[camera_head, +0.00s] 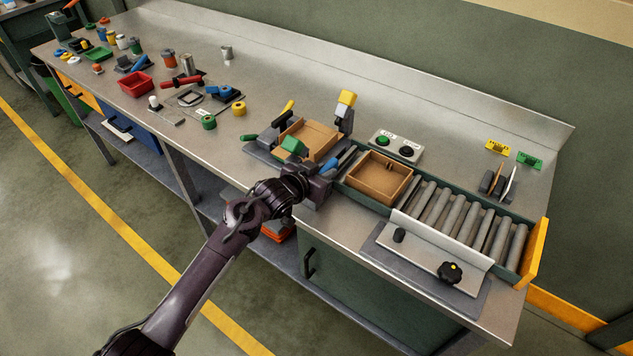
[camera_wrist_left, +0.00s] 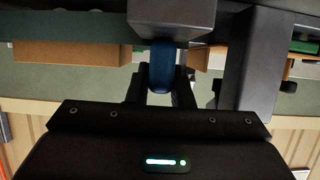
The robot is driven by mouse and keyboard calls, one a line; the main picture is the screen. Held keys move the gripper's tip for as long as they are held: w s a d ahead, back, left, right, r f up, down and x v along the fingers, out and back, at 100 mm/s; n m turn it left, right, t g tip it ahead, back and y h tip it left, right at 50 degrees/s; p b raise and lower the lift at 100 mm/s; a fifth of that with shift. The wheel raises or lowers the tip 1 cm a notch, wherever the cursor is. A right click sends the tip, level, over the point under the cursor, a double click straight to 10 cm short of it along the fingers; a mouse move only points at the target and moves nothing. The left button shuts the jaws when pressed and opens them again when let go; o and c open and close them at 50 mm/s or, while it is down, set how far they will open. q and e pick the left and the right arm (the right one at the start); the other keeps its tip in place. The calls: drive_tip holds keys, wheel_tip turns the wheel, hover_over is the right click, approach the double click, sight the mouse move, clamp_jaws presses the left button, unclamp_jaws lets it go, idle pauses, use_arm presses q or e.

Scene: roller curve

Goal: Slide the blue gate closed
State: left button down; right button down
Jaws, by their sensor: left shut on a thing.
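The blue gate (camera_head: 346,157) shows as a short blue strip at the left end of the roller track, between two brown wooden trays. My left gripper (camera_head: 320,182) is at the front edge of the track beside it and hides part of the gate. In the left wrist view a rounded blue piece (camera_wrist_left: 162,68), which looks like the gate's handle, sits between my fingers (camera_wrist_left: 160,90). The fingers are shut on it. How far the gate reaches across the track is hidden. My right gripper is not in view.
One brown tray (camera_head: 380,177) sits on the track beside the grey rollers (camera_head: 455,213). Another brown tray (camera_head: 310,138) is left of the gate, near a yellow-topped post (camera_head: 346,105). A switch box (camera_head: 397,146) stands behind; a plate with a black knob (camera_head: 449,271) lies in front.

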use_arm(q)
drive_tip(key=shift+r, duration=0.1)
drive_tip(key=c, duration=1.7)
unclamp_jaws()
drive_tip(key=shift+w, duration=0.1)
drive_tip(key=o, duration=0.4)
drive_tip(key=shift+d, duration=0.1)
drive_tip(key=shift+s+a, duration=0.35)
drive_tip(key=shift+s, duration=0.05)
drive_tip(key=b+v, duration=0.1)
drive_tip(key=v, duration=0.5)
drive_tip(key=shift+s+a+r, duration=0.2)
drive_tip(key=shift+s, duration=0.05)
